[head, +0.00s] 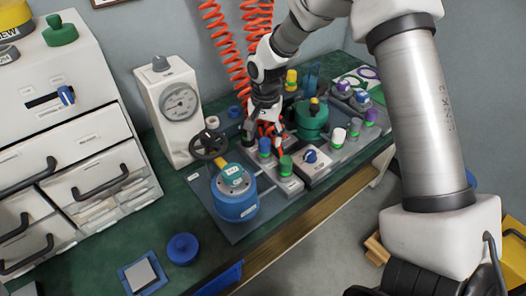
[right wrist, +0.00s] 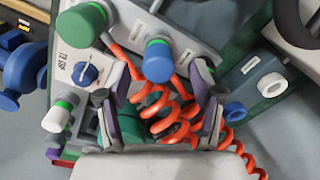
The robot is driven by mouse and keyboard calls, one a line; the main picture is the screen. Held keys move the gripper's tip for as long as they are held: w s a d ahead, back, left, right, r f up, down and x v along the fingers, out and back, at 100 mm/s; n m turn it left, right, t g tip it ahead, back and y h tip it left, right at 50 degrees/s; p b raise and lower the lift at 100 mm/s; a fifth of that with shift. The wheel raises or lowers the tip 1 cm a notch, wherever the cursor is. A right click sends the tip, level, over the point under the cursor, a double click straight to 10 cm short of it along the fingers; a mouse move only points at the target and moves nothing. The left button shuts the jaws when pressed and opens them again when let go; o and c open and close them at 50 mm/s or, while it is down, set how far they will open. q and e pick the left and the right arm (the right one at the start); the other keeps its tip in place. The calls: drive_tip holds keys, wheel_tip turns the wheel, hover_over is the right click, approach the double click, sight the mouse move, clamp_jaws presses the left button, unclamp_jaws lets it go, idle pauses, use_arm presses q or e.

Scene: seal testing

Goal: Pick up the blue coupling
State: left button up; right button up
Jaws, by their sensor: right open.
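The blue coupling (head: 265,146) stands on a grey block on the bench, with a bright green ring below its blue cap. In the right wrist view the blue coupling (right wrist: 158,61) shows just beyond the fingertips, roughly centred between them. My right gripper (head: 264,112) hangs over the back of the bench, above and behind the coupling in the head view. Its two fingers are spread apart in the right wrist view (right wrist: 158,100), with no coupling between them. Orange coiled hose shows behind the fingers. My left gripper is not in view.
A green coupling (head: 286,166) stands close to the blue one, and a blue dial (head: 310,157) sits beside it. A blue cylinder (head: 236,205) with a black handwheel (head: 208,145) stands to the left. A white coupling (head: 338,136) is to the right. A gauge box (head: 168,118) stands behind left.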

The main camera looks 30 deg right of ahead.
sight(265, 140)
drive_tip(key=f, duration=0.4)
drive_tip(key=shift+d+f+b, duration=0.15)
drive_tip(key=shift+d+b, duration=0.1)
drive_tip(key=shift+b, duration=0.1)
clamp_jaws()
